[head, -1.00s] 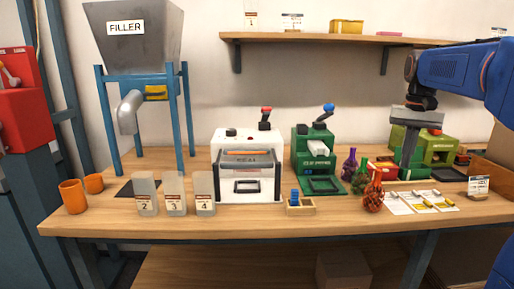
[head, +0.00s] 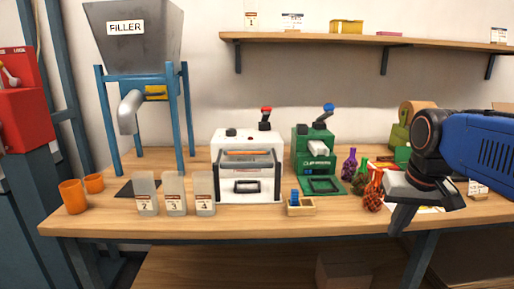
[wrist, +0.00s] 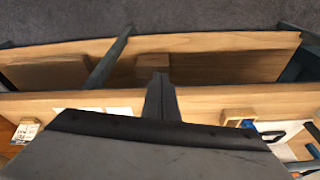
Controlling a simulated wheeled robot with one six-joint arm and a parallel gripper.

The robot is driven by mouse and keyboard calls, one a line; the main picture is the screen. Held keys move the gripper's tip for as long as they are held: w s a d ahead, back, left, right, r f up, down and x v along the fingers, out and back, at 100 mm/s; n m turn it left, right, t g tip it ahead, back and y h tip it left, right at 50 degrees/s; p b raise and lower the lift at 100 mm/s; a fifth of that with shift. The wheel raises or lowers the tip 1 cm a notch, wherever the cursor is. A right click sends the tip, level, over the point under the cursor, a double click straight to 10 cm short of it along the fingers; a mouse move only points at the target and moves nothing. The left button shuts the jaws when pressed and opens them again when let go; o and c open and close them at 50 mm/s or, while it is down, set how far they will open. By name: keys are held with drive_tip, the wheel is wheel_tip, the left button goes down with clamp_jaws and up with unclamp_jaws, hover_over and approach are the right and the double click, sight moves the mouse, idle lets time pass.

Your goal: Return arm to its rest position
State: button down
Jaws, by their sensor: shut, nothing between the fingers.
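My gripper (head: 400,218) is at the right of the head view, in front of the table's front edge, pointing down and a little left. Its fingers are shut with nothing between them. The blue arm comes in from the right edge. In the wrist view my gripper (wrist: 160,85) shows as dark shut fingers over the table edge, with the floor beyond. The gripper and arm hide part of the green machine (head: 397,137) and most of the papers at the table's right.
The wooden table (head: 110,220) carries a white sealing machine (head: 250,190), a green press (head: 314,155), three numbered clear containers (head: 175,195), orange cups (head: 73,196) and several filled net bags (head: 373,190). A filler hopper (head: 140,40) stands at the left. A shelf (head: 300,38) runs along the wall.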

drive_tip(key=s+a+f+n+t, duration=0.1)
drive_tip(key=s+a+f+n, duration=0.1)
drive_tip(key=s+f, duration=0.8)
drive_tip(key=shift+s+a+f+t, duration=0.25)
drive_tip(key=shift+a+f+t, duration=0.2)
drive_tip(key=shift+a, duration=0.25)
idle(0.6)
